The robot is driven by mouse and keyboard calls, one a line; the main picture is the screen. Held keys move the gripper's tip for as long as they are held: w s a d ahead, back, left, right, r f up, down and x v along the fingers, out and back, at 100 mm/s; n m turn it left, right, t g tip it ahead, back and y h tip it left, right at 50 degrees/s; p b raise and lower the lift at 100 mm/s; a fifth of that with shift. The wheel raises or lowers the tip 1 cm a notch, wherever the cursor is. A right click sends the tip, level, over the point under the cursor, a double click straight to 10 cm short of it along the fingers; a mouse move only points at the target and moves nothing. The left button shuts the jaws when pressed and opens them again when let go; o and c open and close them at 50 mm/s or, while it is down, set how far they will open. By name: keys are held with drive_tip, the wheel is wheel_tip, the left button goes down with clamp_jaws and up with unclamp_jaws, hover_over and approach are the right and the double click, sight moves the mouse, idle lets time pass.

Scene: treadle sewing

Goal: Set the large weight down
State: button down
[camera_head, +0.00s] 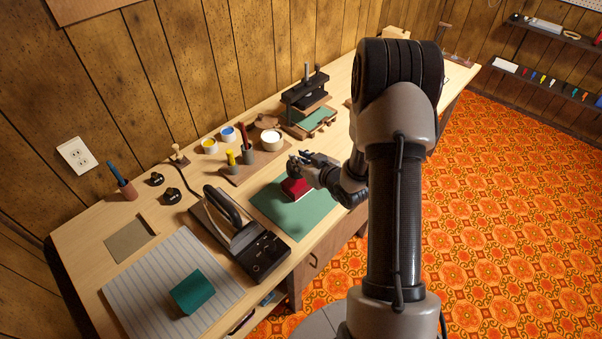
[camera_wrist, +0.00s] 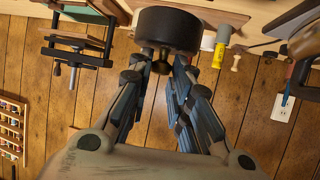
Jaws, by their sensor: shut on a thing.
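The large weight, a dark round disc with a knob (camera_wrist: 168,27), is in the wrist view between my fingertips. My gripper (camera_wrist: 163,60) is shut on its knob. In the camera_head view my gripper (camera_head: 306,164) is low over the bench, right by a dark red block (camera_head: 295,189) on a green mat (camera_head: 304,217). The weight is hard to make out there, and I cannot tell whether it touches anything below. Two small black knobbed weights (camera_head: 157,179) stand farther left on the bench.
A sewing-machine-like black device (camera_head: 262,255) stands left of the mat. A striped sheet with a teal block (camera_head: 194,292) lies nearer. Behind are a white-topped pot (camera_head: 271,141), yellow and blue paint pots (camera_head: 228,134), and a press (camera_head: 306,100). Bare bench shows at the left end.

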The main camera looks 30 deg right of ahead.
drive_tip(key=shift+w+f+b, duration=0.1)
drive_tip(key=shift+f+b, duration=0.6)
drive_tip(key=shift+f, duration=1.3)
drive_tip(key=shift+f, duration=0.2)
drive_tip(key=c, duration=1.5)
unclamp_jaws()
drive_tip(key=shift+o, duration=0.2)
